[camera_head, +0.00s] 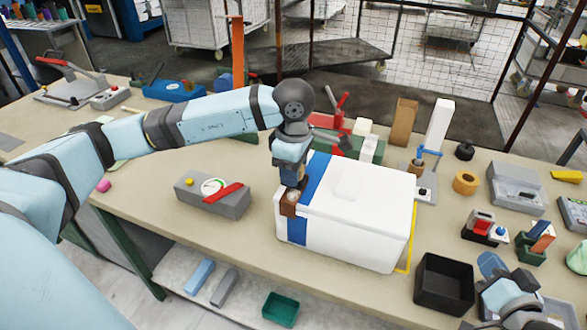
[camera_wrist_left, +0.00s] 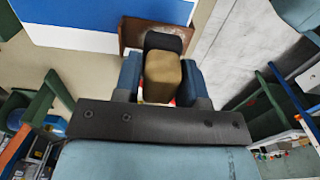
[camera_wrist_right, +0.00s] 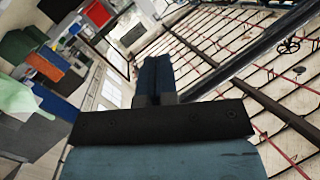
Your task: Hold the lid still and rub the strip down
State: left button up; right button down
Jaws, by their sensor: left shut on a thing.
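The white box with its lid (camera_head: 365,190) stands on the bench. A blue strip (camera_head: 318,178) crosses the lid near its left end and continues down the front side (camera_head: 297,231). My left gripper (camera_head: 291,182) is at the lid's front left edge, shut on a brown rubbing tool (camera_head: 289,208). In the left wrist view the fingers flank its tan handle (camera_wrist_left: 162,78); its brown plate (camera_wrist_left: 130,34) overlaps the blue strip (camera_wrist_left: 98,12). Whether it presses on the strip I cannot tell. My right gripper is low at the right, away from the lid; its fingers (camera_wrist_right: 155,72) are together and empty.
A grey gauge box (camera_head: 213,193) with a red lever lies left of the white box. A black open bin (camera_head: 443,284) stands at its right front. A yellow frame edge (camera_head: 410,240) shows beside its right end. Several fixtures crowd the bench's right side.

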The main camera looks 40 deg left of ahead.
jog(key=w+a+f+n+g+h, duration=0.15)
jog(key=w+a+g, duration=0.25)
jog(key=w, duration=0.4)
notch_tip(320, 180, up, 11)
jog(key=n+g+h, duration=0.5)
jog(key=g, duration=0.2)
send_over(395, 189)
jog(key=shift+d, duration=0.15)
jog(key=shift+f, duration=2.4)
jog(key=shift+f, duration=0.7)
pick_arm(q)
jog(key=shift+o, duration=0.3)
pick_arm(e)
jog(key=shift+s+f, duration=0.1)
jog(key=shift+f, duration=0.15)
dwell(0.4)
pick_arm(q)
jog(key=shift+s, duration=0.15)
jog(key=shift+c, duration=0.3)
jog(key=shift+s+d, duration=0.2)
jog(key=shift+s, duration=0.5)
jog(key=shift+s+d, duration=0.15)
jog(key=shift+s, duration=0.5)
